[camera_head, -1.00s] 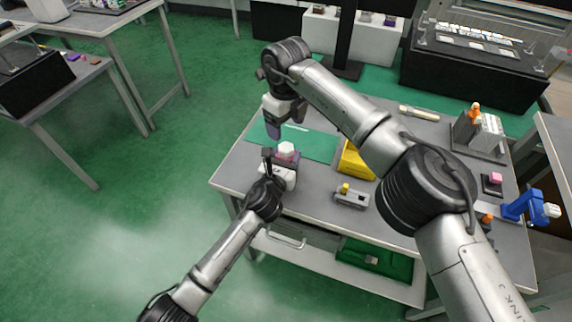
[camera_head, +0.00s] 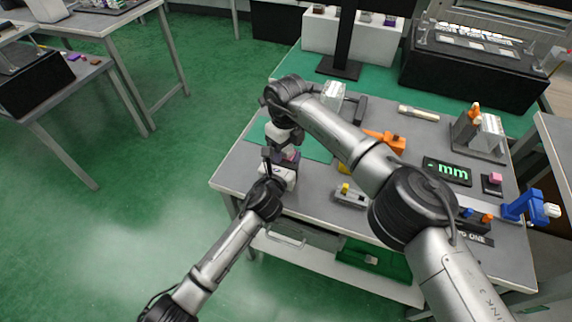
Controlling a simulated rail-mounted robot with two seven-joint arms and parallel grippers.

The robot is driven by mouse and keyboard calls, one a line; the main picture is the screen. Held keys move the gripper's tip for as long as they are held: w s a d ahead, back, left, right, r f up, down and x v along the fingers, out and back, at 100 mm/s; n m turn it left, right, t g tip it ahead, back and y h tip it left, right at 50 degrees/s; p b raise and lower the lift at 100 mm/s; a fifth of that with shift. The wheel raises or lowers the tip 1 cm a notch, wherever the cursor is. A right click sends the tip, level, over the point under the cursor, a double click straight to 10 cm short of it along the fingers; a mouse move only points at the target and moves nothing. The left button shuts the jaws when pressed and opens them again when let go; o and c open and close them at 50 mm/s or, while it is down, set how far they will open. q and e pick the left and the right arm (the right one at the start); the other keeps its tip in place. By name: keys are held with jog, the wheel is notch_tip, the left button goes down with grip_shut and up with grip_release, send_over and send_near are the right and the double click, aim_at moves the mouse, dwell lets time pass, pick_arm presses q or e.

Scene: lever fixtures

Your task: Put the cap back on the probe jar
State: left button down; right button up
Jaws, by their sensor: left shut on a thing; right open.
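My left gripper (camera_head: 277,160) comes in from the lower left. It is shut on a small purple and white object (camera_head: 291,156) at the left part of the table, seemingly the probe jar. My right gripper (camera_head: 282,149) is directly above it, pointing down, with its jaws open. The fingers of both grippers crowd together there. They hide most of the jar and its top, and I cannot make out the cap separately or whether it is seated on the jar.
The grey table (camera_head: 410,222) carries a green mat (camera_head: 316,148), a grey box with a yellow knob (camera_head: 350,196), an orange fixture (camera_head: 385,141), a black "mm" display (camera_head: 447,171), a pink block (camera_head: 495,178) and a blue fixture (camera_head: 520,206). My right arm crosses above the middle.

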jog(key=shift+c, duration=0.3)
jog(key=c, duration=0.9)
jog(key=o, duration=1)
jog(key=shift+r, duration=0.15)
jog(key=shift+r, duration=2.15)
jog(key=shift+o, duration=0.3)
jog(key=o, duration=0.4)
jog(key=shift+s+a, duration=0.1)
